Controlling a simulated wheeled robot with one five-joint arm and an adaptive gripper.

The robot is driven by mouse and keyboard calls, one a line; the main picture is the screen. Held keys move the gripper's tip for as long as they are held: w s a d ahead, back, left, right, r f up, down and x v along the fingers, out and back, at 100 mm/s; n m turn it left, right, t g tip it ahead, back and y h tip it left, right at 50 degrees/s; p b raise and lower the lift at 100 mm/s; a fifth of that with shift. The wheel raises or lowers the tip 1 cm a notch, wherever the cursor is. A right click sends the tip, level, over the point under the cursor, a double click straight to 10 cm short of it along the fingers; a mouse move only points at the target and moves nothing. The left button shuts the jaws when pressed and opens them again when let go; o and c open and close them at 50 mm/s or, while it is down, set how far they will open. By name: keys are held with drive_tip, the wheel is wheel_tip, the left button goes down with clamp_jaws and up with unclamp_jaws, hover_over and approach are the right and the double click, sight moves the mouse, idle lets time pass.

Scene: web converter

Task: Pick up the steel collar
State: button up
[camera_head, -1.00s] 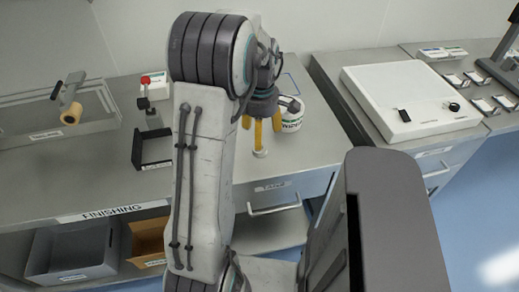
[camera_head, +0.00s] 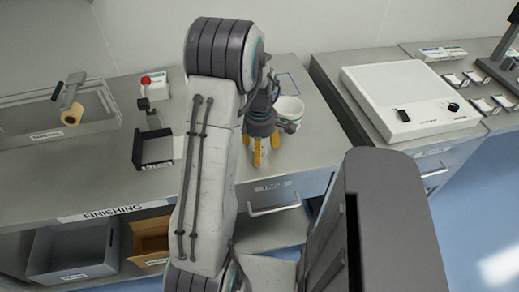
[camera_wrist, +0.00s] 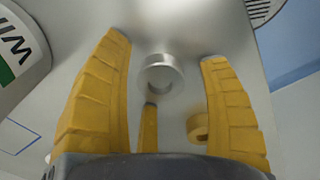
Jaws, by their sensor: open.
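The steel collar (camera_wrist: 161,78) is a short silver ring on the grey bench top in the wrist view. It shows between my gripper's spread yellow fingers (camera_wrist: 165,52), just beyond the tip of the middle finger. I see no finger touching it, and the height gap is hard to judge. In the head view my gripper (camera_head: 265,151) points down over the front part of the bench. The collar is hidden there behind the fingers and arm. My gripper is open and empty.
A brass-coloured ring (camera_wrist: 196,127) lies close to the right finger. A white wipes tub (camera_head: 289,110) stands right behind my gripper and shows at the wrist view's left. A black bracket (camera_head: 153,150) is farther left. The bench's front edge is near.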

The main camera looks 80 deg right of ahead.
drive_tip(key=shift+c, duration=0.4)
drive_tip(key=c, duration=1.3)
drive_tip(key=shift+r, duration=0.1)
